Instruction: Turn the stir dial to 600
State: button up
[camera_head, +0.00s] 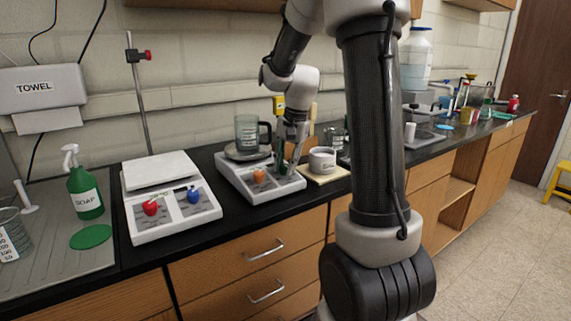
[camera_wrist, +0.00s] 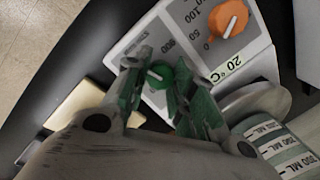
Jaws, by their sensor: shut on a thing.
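The green stir dial (camera_wrist: 159,77) is on the front panel of the white hotplate stirrer (camera_head: 232,183). In the wrist view it sits between my fingertips, with a short pale pointer mark on it. My gripper (camera_wrist: 157,80) is shut on the dial, one finger on each side. In the head view my gripper (camera_head: 288,160) reaches down to the right part of the panel and hides the dial. Printed scale numbers lie around the dial, partly covered by the fingers. I cannot tell which number the pointer meets.
An orange dial (camera_wrist: 229,19) sits beside the green one, near a 20 °C display (camera_wrist: 226,68). A glass beaker (camera_head: 247,133) stands on the plate. A white dish (camera_head: 322,160) is close on the right. A second device (camera_head: 168,195) with red and blue dials stands left.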

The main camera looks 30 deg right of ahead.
jog(key=shift+m+t, duration=0.3)
jog(key=shift+m, duration=1.3)
jog(key=o, duration=1)
jog(key=shift+o, duration=0.2)
jog(key=v, duration=1.2)
jog(key=shift+d, duration=0.2)
